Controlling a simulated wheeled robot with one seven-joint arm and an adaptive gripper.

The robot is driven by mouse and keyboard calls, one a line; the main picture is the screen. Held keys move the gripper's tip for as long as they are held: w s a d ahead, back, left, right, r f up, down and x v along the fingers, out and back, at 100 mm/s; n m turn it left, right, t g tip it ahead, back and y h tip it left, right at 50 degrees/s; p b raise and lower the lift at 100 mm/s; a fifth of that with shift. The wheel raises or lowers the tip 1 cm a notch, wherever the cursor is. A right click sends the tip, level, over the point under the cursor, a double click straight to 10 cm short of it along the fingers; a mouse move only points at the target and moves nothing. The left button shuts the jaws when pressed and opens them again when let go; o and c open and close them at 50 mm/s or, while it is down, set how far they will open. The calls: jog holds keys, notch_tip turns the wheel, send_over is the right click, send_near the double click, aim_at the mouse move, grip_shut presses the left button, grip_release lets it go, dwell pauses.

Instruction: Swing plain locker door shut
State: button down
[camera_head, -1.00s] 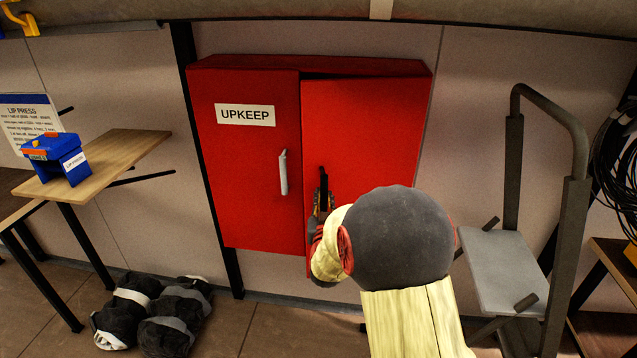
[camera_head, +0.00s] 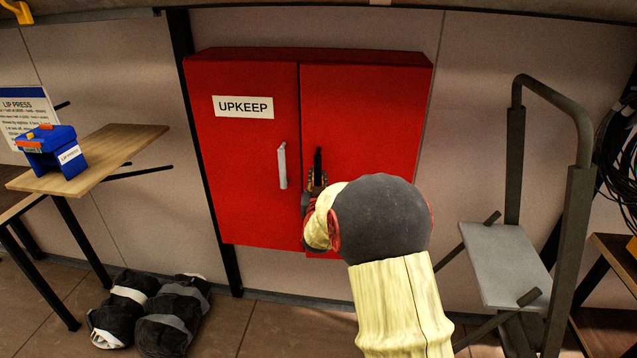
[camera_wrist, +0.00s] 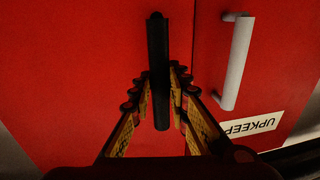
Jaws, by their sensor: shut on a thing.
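The plain locker door (camera_head: 375,110) is the red right-hand door without a label, on a wall-mounted red locker. It stands about flush with the labelled left door, with only a thin seam between them in the head view. Its black upright handle (camera_head: 318,160) shows in the wrist view (camera_wrist: 157,60) between my fingers. My gripper (camera_head: 315,182) is shut on this handle; in the wrist view its fingers (camera_wrist: 160,78) lie on both sides of it. My arm hides the door's lower right part.
The left door (camera_head: 240,170) bears an UPKEEP label and a silver handle (camera_head: 282,165). A step stand with a rail (camera_head: 505,265) is at the right. A wooden shelf (camera_head: 110,150) with a blue press is at the left. Dark bags (camera_head: 150,310) lie on the floor.

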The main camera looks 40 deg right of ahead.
jog(key=shift+w+d, duration=0.1)
jog(key=shift+d, duration=0.05)
jog(key=shift+b+x, duration=0.35)
jog(key=shift+x, duration=0.6)
jog(key=c, duration=1.7)
grip_release()
jog(key=shift+o, duration=0.4)
jog(key=v, duration=1.2)
